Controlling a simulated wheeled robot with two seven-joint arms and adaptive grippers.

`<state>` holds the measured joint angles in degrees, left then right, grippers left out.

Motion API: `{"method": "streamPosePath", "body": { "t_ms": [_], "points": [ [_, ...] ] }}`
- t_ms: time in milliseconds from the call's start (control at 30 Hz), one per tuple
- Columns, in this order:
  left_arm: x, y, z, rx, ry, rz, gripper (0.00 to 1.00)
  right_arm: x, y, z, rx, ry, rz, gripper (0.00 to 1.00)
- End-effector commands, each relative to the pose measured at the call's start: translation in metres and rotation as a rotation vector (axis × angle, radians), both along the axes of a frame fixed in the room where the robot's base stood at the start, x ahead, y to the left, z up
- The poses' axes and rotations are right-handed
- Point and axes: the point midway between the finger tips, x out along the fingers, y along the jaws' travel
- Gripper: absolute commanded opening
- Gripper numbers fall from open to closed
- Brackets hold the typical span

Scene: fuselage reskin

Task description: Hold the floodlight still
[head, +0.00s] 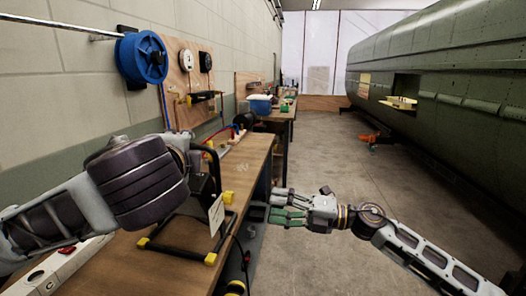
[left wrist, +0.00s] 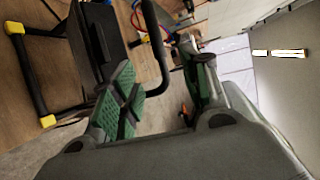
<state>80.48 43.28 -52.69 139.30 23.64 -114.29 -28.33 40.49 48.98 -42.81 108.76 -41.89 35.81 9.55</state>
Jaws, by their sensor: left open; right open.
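The floodlight stands on the workbench, with a dark lamp body (head: 205,182) and a black tube stand with yellow feet (head: 210,258). A pale tag hangs on it. In the left wrist view its dark body (left wrist: 98,40) is at upper left. My left gripper (left wrist: 160,72) is open, with green-padded fingers; the floodlight's black curved tube shows between them, and I cannot tell whether they touch it. In the head view my left arm hides that gripper and part of the lamp. My right gripper (head: 275,208) is open and empty, right of the bench over the floor.
The wooden workbench (head: 250,160) runs along the left wall. A power strip (head: 65,270) lies at its near left. A blue reel (head: 142,58) hangs on the wall. The green fuselage (head: 450,70) fills the right side. The aisle floor (head: 335,150) between them is mostly clear.

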Motion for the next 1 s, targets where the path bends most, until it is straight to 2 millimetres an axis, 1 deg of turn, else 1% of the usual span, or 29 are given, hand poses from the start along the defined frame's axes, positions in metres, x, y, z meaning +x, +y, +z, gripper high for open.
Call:
{"method": "streamPosePath", "body": {
  "t_ms": [500,1000],
  "points": [
    [-0.013,-0.001,0.002,-0.001,0.002,0.007,0.45,0.0,0.0,0.0,0.0,0.0,0.0,0.55],
    [-0.015,0.0,0.001,-0.002,0.006,0.01,0.45,0.0,0.0,0.0,0.0,0.0,0.0,0.55]
  ]
}}
